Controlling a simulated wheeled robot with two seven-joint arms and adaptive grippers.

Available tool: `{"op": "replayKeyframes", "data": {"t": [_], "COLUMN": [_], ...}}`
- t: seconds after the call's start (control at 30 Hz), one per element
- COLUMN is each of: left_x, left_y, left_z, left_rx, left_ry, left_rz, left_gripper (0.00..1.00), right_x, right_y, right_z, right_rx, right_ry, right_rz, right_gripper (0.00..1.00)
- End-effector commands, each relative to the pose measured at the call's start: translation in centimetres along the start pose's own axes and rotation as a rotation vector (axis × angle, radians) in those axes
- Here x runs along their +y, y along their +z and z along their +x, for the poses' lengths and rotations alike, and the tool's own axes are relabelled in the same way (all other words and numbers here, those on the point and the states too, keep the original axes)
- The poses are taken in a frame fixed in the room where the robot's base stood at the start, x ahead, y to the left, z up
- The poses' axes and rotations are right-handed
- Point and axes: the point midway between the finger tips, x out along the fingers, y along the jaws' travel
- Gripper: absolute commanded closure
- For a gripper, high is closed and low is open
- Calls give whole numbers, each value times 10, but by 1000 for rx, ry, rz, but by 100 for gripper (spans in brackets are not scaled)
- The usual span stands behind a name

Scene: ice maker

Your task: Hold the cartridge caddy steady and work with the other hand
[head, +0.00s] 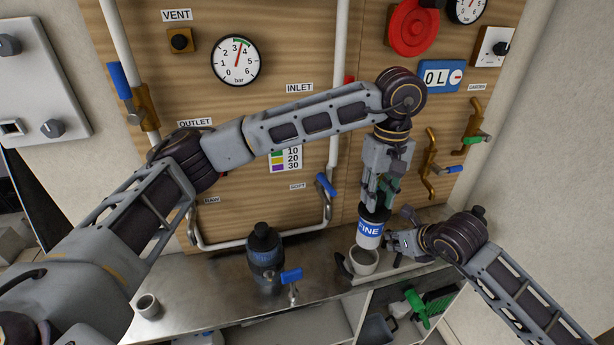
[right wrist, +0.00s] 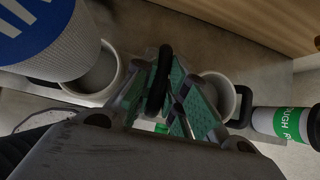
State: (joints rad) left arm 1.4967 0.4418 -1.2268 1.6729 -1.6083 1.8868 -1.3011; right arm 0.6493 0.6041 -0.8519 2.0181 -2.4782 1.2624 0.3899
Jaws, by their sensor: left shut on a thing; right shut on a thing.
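The cartridge labelled FINE (head: 369,229), white with a blue band and dark top, is in my left gripper (head: 377,198), which is shut on its top. It hangs slightly tilted above the white cup (head: 364,262) of the caddy on the counter. In the right wrist view the cartridge (right wrist: 55,45) overlaps one caddy cup (right wrist: 97,82); contact cannot be told. My right gripper (head: 398,242) is beside the caddy. In its wrist view this gripper (right wrist: 165,95) is shut on a dark loop (right wrist: 160,70), apparently the caddy handle, between two cups; the other cup (right wrist: 219,92) looks empty.
A cartridge with a green ROUGH label (right wrist: 283,122) lies beyond the second cup. A dark housing (head: 264,255) with a blue-handled valve (head: 291,277) stands left of the caddy. A small grey cup (head: 148,306) is at the counter's left. Pipes and valves line the wooden panel (head: 290,60).

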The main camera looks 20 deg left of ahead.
Motion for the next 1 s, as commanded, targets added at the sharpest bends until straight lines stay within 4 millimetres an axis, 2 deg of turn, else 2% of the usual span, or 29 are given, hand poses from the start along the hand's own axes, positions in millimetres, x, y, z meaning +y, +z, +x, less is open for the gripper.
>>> {"op": "replayKeyframes", "data": {"t": [0.1, 0.3, 0.7, 1.0], "left_x": [0, 0, 0, 0], "left_y": [0, 0, 0, 0], "left_z": [-11, -17, -16, -5], "left_rx": [3, 1, 0, -1], "left_ry": [1, -1, 0, -1], "left_rz": [0, 0, 0, 0], "left_gripper": [100, 100, 100, 100], "right_x": [0, 0, 0, 0], "right_y": [0, 0, 0, 1], "right_z": [0, 0, 0, 0], "right_rx": [-1, -1, -1, -1], "right_ry": [-1, -1, -1, -1], "right_rz": [0, 0, 0, 0], "right_gripper": [100, 100, 100, 100]}}
